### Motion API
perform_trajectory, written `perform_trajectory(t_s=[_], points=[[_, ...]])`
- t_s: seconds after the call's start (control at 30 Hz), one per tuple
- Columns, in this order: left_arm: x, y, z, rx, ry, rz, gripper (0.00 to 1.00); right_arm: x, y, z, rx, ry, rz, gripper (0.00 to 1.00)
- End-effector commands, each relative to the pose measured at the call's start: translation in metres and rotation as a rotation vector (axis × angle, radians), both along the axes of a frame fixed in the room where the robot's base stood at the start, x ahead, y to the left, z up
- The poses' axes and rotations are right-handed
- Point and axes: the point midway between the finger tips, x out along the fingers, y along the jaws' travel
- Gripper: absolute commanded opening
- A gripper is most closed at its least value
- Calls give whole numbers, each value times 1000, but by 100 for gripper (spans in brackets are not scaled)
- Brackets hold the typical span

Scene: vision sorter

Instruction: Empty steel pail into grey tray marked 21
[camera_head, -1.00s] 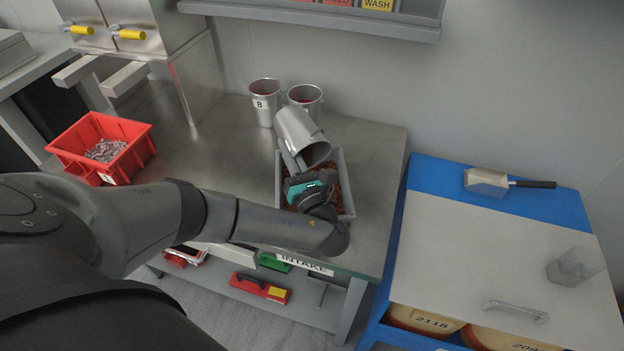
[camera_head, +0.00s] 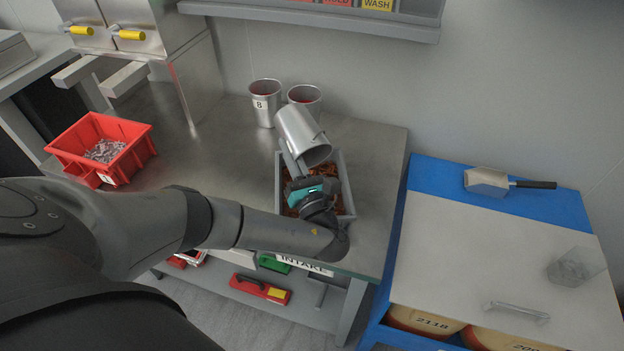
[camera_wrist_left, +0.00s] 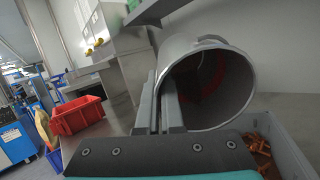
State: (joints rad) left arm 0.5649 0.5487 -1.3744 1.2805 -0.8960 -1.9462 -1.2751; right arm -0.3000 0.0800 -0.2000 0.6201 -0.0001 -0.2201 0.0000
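My left gripper (camera_head: 294,165) is shut on the wall of a steel pail (camera_head: 299,130). The pail is tipped over the grey tray (camera_head: 347,190), with its mouth facing down and toward the front right. In the left wrist view the pail (camera_wrist_left: 172,52) shows its open mouth, with a dark inside and some red deep in it. Rusty-brown pieces (camera_head: 332,190) lie in the grey tray, partly hidden by my gripper and the pail. The tray's number cannot be seen. My right gripper is not in view.
Two upright steel pails (camera_head: 265,104) (camera_head: 305,97), one marked 8, stand behind the tray. A red bin (camera_head: 128,130) with grey pieces sits at the left of the table. A blue cabinet (camera_head: 420,170) with a scoop (camera_head: 488,182) stands right. A shelf (camera_head: 320,15) hangs above.

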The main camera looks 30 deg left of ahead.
Motion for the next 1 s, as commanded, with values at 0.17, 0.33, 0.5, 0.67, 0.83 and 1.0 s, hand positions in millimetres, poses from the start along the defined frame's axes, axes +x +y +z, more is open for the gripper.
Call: perform_trajectory(t_s=[0.17,0.33,0.5,0.67,0.83,1.0], points=[[-1,-1,3,18,-11,0,0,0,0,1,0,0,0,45],[-1,-2,5,34,-21,0,0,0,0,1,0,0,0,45],[-2,-3,6,49,-30,0,0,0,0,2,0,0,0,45],[1,1,-1,-7,1,0,0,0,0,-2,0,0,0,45],[8,14,-4,-216,127,-1,0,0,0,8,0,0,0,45],[9,15,-8,-247,150,1,0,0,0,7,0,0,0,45]])
